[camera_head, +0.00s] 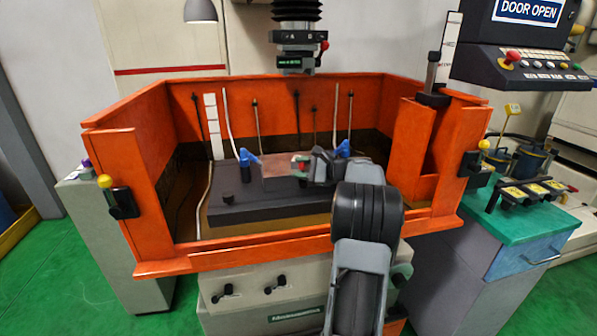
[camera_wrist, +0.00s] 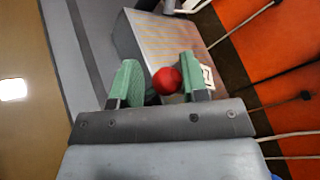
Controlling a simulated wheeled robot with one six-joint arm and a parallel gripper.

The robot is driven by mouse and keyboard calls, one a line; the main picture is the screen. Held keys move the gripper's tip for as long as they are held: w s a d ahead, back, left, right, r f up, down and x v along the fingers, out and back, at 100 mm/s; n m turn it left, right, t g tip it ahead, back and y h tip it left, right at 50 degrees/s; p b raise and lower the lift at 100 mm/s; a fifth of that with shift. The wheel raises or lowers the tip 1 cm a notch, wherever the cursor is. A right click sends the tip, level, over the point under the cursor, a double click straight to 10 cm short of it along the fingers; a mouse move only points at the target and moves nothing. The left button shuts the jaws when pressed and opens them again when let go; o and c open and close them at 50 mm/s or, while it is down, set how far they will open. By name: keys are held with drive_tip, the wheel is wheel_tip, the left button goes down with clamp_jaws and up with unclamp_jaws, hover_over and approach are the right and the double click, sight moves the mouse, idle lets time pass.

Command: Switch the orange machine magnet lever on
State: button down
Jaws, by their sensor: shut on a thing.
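In the wrist view, the lever's red ball knob (camera_wrist: 167,80) sits between the green fingertips of my gripper (camera_wrist: 160,83), which is shut on it. The lever's shaft is hidden behind the knob and fingers. A grey block with a striped face (camera_wrist: 160,38) lies just beyond, with a white label (camera_wrist: 207,76) on its side. In the head view, my gripper (camera_head: 312,166) is inside the orange machine's tank (camera_head: 240,243), above the dark base plate (camera_head: 260,205). A bit of red shows by the fingers, but my arm hides most of the lever there.
Blue clamps (camera_head: 247,157) stand near my gripper on the plate. The machine's head (camera_head: 297,45) hangs above the tank. Thin upright rods line the back wall. The orange front and side walls surround the work area. A control panel (camera_head: 525,62) reads DOOR OPEN.

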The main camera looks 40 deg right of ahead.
drive_tip(key=shift+s+d+f, duration=0.15)
drive_tip(key=shift+d+f, duration=0.1)
drive_tip(key=shift+f, duration=0.15)
drive_tip(key=c, duration=0.8)
unclamp_jaws()
drive_tip(key=shift+d+t, duration=0.2)
drive_tip(key=shift+t, duration=0.1)
drive_tip(key=shift+o, duration=1)
drive_tip(key=shift+a+r, duration=0.2)
drive_tip(key=b+v, duration=0.1)
drive_tip(key=v, duration=1.2)
drive_tip(key=shift+s+d, duration=0.25)
drive_tip(key=shift+d, duration=0.1)
